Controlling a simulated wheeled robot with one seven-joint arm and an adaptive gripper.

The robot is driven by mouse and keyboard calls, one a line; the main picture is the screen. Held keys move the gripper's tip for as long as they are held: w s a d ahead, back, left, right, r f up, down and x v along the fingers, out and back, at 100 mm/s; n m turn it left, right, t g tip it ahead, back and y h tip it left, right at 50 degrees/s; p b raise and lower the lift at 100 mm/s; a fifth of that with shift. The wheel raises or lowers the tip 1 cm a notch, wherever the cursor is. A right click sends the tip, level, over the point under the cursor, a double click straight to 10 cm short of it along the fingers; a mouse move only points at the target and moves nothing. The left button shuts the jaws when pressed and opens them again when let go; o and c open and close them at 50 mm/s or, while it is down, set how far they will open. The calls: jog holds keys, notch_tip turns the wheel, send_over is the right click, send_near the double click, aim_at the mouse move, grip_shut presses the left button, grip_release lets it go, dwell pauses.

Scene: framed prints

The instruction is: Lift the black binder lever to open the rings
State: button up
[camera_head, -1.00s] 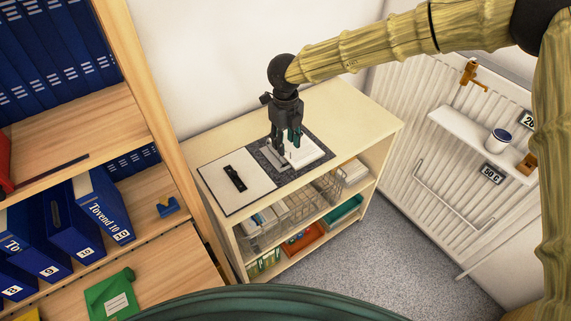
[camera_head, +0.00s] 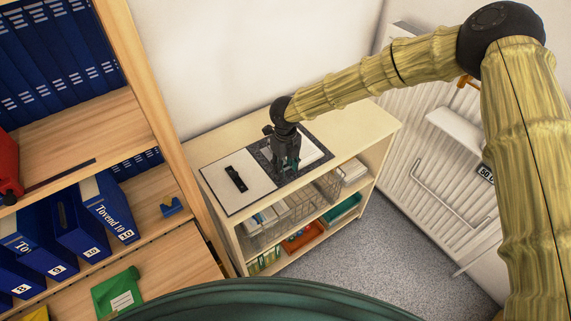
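An open binder lies flat on top of the low cabinet. Its left cover (camera_head: 240,198) is pale inside with a dark edge and carries a black oblong piece (camera_head: 236,179). Its right half (camera_head: 262,156) is dark and speckled, with a stack of white paper (camera_head: 309,152) on it. My gripper (camera_head: 286,168) points down over the middle of the binder, at the left edge of the paper. It hides the ring mechanism and the lever. I cannot tell whether its fingers touch anything or how far apart they are.
The low cabinet (camera_head: 366,131) has free top space behind and right of the binder. Wire baskets (camera_head: 290,209) stand on its shelves. A wooden shelf with blue binders (camera_head: 108,207) stands close on the left. A white radiator (camera_head: 440,185) is at right.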

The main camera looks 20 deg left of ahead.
grip_shut()
jog(key=shift+w+a+r+g+h+p, duration=0.2)
jog(key=shift+g+h+p, duration=0.15)
jog(key=shift+p, duration=0.2)
jog(key=shift+h, duration=0.25)
grip_release()
